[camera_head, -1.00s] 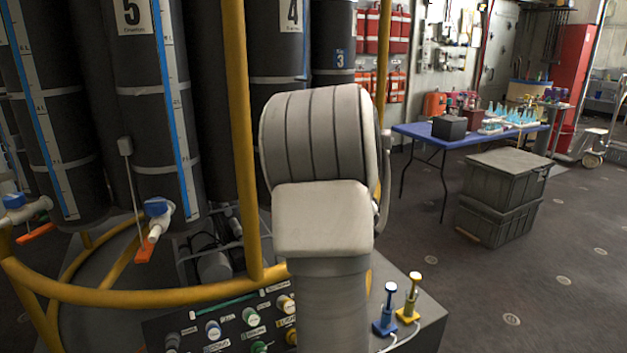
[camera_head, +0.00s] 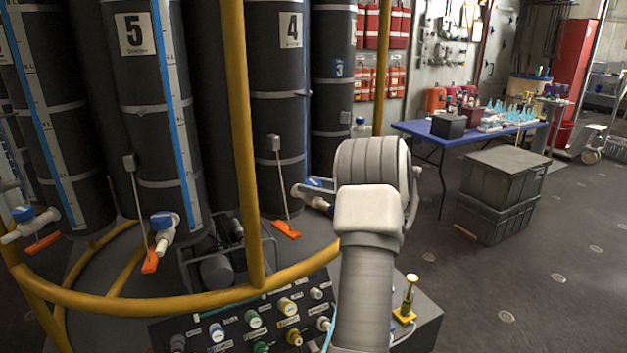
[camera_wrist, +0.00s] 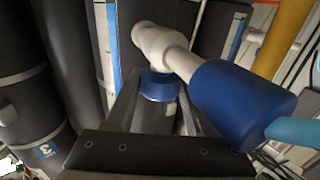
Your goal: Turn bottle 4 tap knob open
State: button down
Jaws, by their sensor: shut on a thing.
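Bottle 4 (camera_head: 277,105) is a tall dark cylinder with a "4" label, left of my arm in the head view. Its white tap (camera_head: 318,203) sticks out low on the right side, partly hidden by my gripper and arm. The tap's blue knob (camera_wrist: 158,86) shows in the wrist view under the white pipe, and a small blue part also shows in the head view (camera_head: 317,183). My gripper (camera_wrist: 160,101) is shut on the blue knob, with one finger on each side. A larger blue sleeve (camera_wrist: 240,98) sits on the pipe's outlet end.
Bottle 5 (camera_head: 140,90) stands to the left with its own blue-knobbed tap (camera_head: 163,227). A yellow rail (camera_head: 150,296) and post (camera_head: 241,130) run in front. A control panel (camera_head: 255,320) lies below. Blue table (camera_head: 440,134) and grey crates (camera_head: 500,185) stand right.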

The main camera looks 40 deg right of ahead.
jog(key=shift+r+n+y, duration=0.1)
jog(key=shift+n+y, duration=0.2)
jog(key=shift+y, duration=0.1)
jog(key=shift+c, duration=1.3)
grip_release()
jog(key=p+v, duration=0.1)
jog(key=v, duration=1.6)
jog(key=shift+r, duration=0.2)
jog(key=shift+s+d, duration=0.1)
jog(key=shift+d, duration=0.05)
